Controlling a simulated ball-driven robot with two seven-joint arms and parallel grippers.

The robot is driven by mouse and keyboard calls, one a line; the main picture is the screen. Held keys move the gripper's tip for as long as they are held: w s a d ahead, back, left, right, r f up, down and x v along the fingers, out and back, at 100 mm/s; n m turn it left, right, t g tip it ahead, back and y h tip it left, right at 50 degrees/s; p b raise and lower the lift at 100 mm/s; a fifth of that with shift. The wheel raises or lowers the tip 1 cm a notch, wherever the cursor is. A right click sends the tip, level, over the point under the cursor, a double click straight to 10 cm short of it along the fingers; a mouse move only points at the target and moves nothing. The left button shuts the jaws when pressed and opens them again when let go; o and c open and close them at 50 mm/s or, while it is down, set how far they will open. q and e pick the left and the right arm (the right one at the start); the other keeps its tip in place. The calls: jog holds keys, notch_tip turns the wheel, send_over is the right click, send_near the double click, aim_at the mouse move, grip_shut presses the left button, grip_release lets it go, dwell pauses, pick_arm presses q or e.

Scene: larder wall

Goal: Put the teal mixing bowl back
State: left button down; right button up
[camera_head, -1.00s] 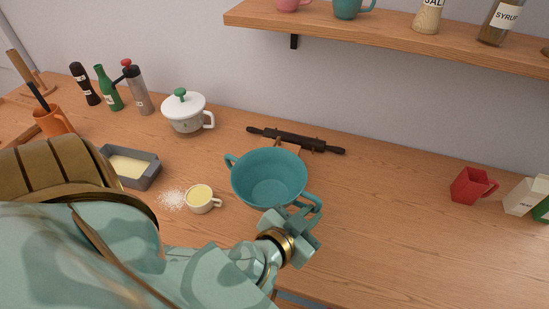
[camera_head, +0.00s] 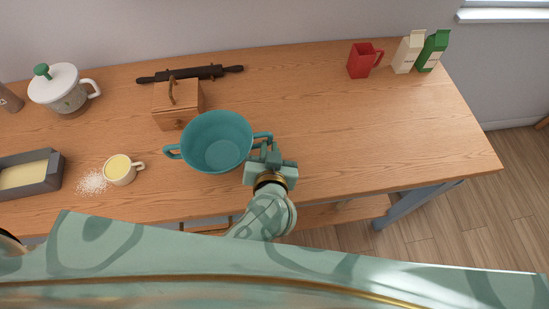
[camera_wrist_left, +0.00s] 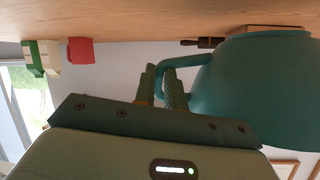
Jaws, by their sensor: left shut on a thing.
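The teal mixing bowl (camera_head: 217,145) is upright near the front of the wooden counter in the head view, a loop handle on each side. My left gripper (camera_head: 264,156) is shut on its right handle. In the left wrist view, which is upside down, the fingers of the left gripper (camera_wrist_left: 165,88) close on the handle, and the bowl (camera_wrist_left: 255,90) fills the right side. I cannot tell whether its base touches the counter. My right gripper is not in view.
A wooden box (camera_head: 178,104) stands just behind the bowl, a dark rolling pin (camera_head: 190,74) beyond it. A measuring cup (camera_head: 120,170), spilled powder (camera_head: 91,181) and a grey tin (camera_head: 50,174) are left. A red jug (camera_head: 362,61) and cartons stand back right. The right counter is clear.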

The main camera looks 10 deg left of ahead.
pick_arm(q)
jog(key=shift+w+d+f, duration=0.25)
jog(key=shift+d+f, duration=0.1)
jog(key=shift+f, duration=0.2)
jog(key=f+b, duration=0.1)
jog(key=f, duration=0.1)
jog(key=f+b, duration=0.1)
jog(key=shift+w+d+f+b, duration=0.2)
jog(key=shift+d+f+b, duration=0.05)
jog(key=shift+f+b, duration=0.1)
jog(key=c, duration=1.5)
grip_release()
jog(key=shift+o, duration=0.2)
